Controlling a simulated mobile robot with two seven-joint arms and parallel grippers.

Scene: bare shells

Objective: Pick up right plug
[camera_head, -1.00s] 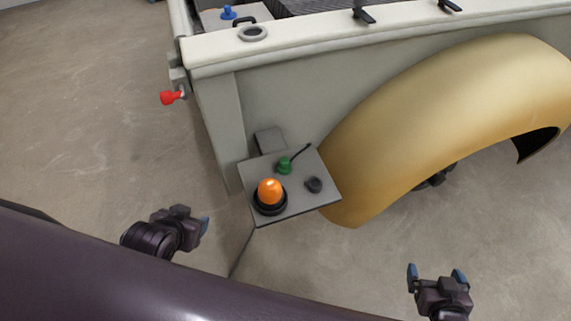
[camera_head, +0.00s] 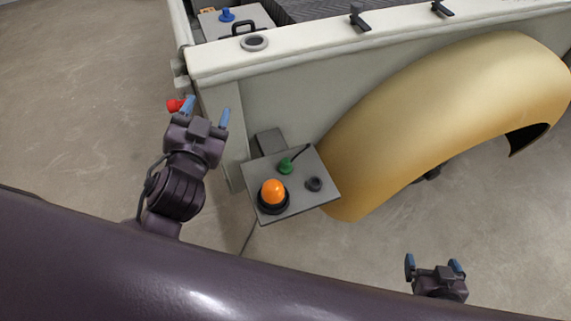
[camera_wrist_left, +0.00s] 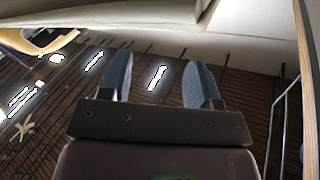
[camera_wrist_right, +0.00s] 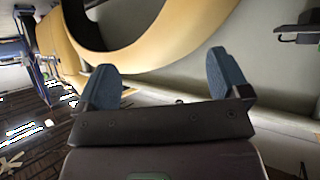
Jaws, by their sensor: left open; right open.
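In the head view, a green plug-like piece (camera_head: 285,166) with a thin black stalk sits on a grey plate (camera_head: 300,200) fixed low at the vehicle's corner. A dark round socket-like piece (camera_head: 313,184) is to its right. A red knob-like piece (camera_head: 174,105) sticks out left of the vehicle's corner. I cannot tell which piece is the right plug. My left gripper (camera_head: 206,111) is open and empty, its fingers beside the red piece in the picture and partly covering it. My right gripper (camera_head: 433,264) is open and empty at the lower right, away from the plate.
An orange beacon (camera_head: 273,191) on a black base stands on the plate. The pale vehicle side (camera_head: 290,110) and a gold wheel arch (camera_head: 440,110) stand behind. Bare floor is free at left and lower right.

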